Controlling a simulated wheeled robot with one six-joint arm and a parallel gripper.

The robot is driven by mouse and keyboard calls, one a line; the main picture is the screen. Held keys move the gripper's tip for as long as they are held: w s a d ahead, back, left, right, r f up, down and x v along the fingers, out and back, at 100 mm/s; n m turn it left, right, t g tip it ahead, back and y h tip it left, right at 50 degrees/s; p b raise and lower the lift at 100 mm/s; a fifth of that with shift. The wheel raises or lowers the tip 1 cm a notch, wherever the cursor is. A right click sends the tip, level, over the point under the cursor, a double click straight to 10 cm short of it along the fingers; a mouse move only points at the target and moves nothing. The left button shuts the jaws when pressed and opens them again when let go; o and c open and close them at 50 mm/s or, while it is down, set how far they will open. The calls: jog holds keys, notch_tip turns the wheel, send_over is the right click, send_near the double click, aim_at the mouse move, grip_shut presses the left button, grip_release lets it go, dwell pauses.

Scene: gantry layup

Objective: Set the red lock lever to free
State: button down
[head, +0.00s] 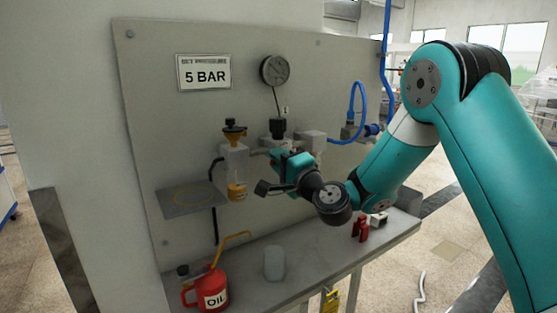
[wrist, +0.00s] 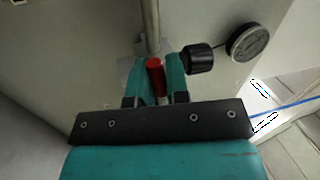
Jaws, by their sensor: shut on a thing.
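The red lock lever (wrist: 155,72) shows in the wrist view, between the two teal fingers of my gripper (wrist: 153,78). The fingers are shut on it. A grey metal pipe runs up just beyond it. In the head view my gripper (head: 281,160) is up against the fittings on the wall panel, and the lever is hidden behind it. I cannot read any marking of the lever's position.
A pressure gauge (head: 275,69), a 5 BAR sign (head: 204,72) and a bowl unit with a black-and-orange top (head: 234,131) are on the panel. A red oil can (head: 208,292) and a red clip-like object (head: 360,230) stand on the bench (head: 330,248). A blue hose (head: 352,100) hangs right.

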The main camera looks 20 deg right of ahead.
jog(key=c, duration=1.1)
grip_release()
jog(key=shift+s+f, duration=0.1)
jog(key=shift+s+d+f+b, duration=0.15)
jog(key=shift+s+f+b, duration=0.05)
jog(key=shift+b, duration=0.35)
jog(key=shift+b+v, duration=7.25)
jog(key=shift+v, duration=1.15)
jog(key=shift+r, duration=0.15)
